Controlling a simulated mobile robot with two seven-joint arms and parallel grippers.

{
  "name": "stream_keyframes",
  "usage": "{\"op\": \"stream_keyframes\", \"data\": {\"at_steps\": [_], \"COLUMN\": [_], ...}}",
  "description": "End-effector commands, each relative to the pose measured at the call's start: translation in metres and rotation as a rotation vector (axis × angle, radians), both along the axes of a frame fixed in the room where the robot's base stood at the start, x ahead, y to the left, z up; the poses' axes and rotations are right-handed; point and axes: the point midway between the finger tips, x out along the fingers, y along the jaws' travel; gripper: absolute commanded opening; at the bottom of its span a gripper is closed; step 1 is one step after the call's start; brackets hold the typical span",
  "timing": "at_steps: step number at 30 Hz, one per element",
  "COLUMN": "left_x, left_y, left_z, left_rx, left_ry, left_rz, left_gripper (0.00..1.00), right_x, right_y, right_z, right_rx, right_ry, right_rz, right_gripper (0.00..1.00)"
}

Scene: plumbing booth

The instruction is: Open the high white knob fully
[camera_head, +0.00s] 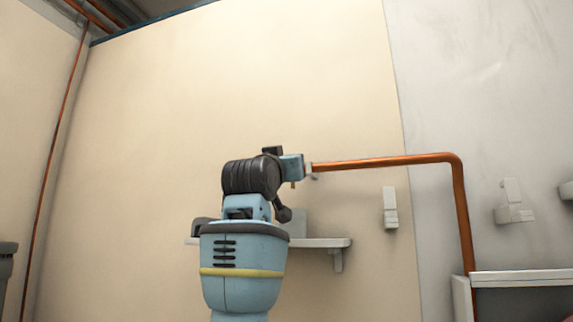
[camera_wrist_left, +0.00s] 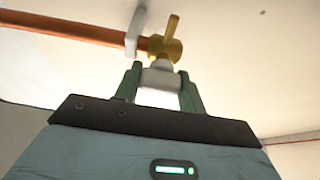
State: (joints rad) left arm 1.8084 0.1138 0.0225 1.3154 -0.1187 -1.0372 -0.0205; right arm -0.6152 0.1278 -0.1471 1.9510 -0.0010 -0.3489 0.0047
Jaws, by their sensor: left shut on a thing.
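In the left wrist view the white knob (camera_wrist_left: 161,79) sits below a brass valve body (camera_wrist_left: 165,48) at the end of a copper pipe (camera_wrist_left: 75,32). My left gripper (camera_wrist_left: 160,88) is shut on the knob, with one green finger on each side of it. In the head view my left gripper (camera_head: 294,167) is at the left end of the copper pipe (camera_head: 390,161), high against the cream wall. My own arm hides the knob there. How far the knob is turned cannot be told. My right gripper is not in view.
A white bracket (camera_wrist_left: 135,30) holds the pipe beside the valve. A white shelf (camera_head: 325,243) is on the wall behind my arm. White wall fittings (camera_head: 390,207) (camera_head: 513,203) are to the right. A white-edged box (camera_head: 520,277) stands at lower right. The upper wall is clear.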

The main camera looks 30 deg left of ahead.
Motion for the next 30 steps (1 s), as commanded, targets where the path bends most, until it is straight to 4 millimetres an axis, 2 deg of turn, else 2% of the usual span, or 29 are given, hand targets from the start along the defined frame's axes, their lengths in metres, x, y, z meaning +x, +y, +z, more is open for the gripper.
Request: {"op": "stream_keyframes", "data": {"at_steps": [8,14,30], "left_x": [0.0001,0.0001,-0.0007], "left_y": [-0.0003,-0.0011,-0.0008], "left_z": [-0.0001,0.0001,0.0007], "left_rx": [-0.02,-0.103,-0.567], "left_ry": [-0.005,-0.025,-0.137], "left_rz": [0.0,-0.002,-0.002], "left_gripper": [0.17,0.17,0.17], "right_x": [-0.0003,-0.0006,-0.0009], "right_y": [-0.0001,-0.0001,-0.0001], "right_z": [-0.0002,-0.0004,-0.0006], "right_rx": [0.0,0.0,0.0], "right_ry": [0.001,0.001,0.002], "right_rz": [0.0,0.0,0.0], "right_gripper": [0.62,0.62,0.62]}}
